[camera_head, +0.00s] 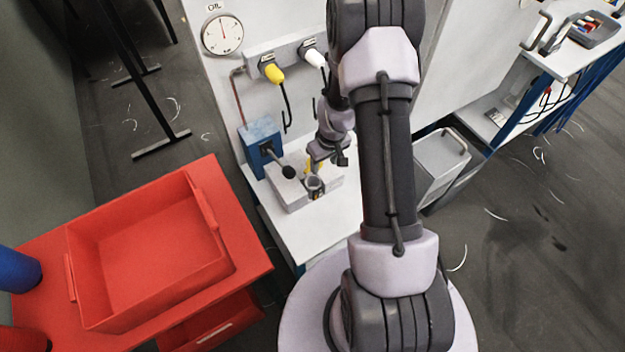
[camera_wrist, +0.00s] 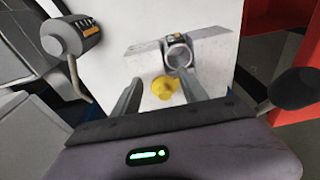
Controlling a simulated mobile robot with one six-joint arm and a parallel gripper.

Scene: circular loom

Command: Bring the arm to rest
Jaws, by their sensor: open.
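My arm reaches down from the top middle of the head view. My gripper (camera_head: 328,153) is small there, above the white worktop and near a pale block (camera_head: 291,198). In the wrist view my gripper (camera_wrist: 160,78) is open, its two grey fingers apart. A yellow rounded part (camera_wrist: 163,88) shows between the fingers, against the pale block (camera_wrist: 208,48). I cannot tell how far it is from the fingers; nothing is seen gripped. A grey ring-like holder (camera_wrist: 178,54) stands at the block, just beyond the yellow part.
A black ball-ended lever (camera_head: 288,172) on a blue device (camera_head: 261,137) is close to my gripper. Yellow (camera_head: 273,73) and white (camera_head: 315,58) fittings project from the panel. A red tray (camera_head: 150,250) stands left, a grey bin (camera_head: 440,165) right.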

